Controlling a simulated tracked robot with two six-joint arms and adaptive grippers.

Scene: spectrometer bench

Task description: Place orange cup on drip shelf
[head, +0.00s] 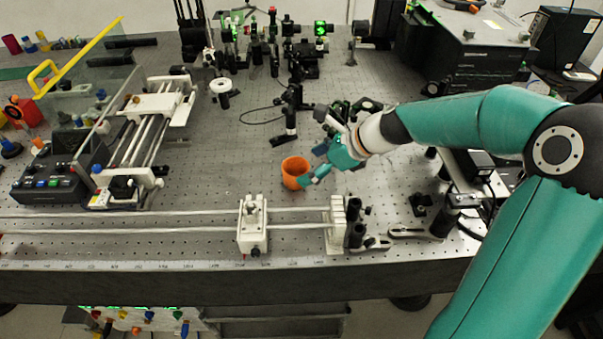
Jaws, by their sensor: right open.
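The orange cup (293,174) stands upright on the perforated grey bench top near the middle of the head view. My right gripper (313,165) is open just to the right of the cup, with its fingers pointing left toward it. One teal fingertip overlaps the cup's lower right edge; I cannot tell whether it touches. My left gripper is not in view. I cannot make out which thing is the drip shelf.
A white carriage (253,224) on long rails stands in front of the cup. A rail stage (148,135) and a control box (58,172) lie to the left. Optical mounts (285,127) stand behind the cup. Bare bench (215,175) lies left of the cup.

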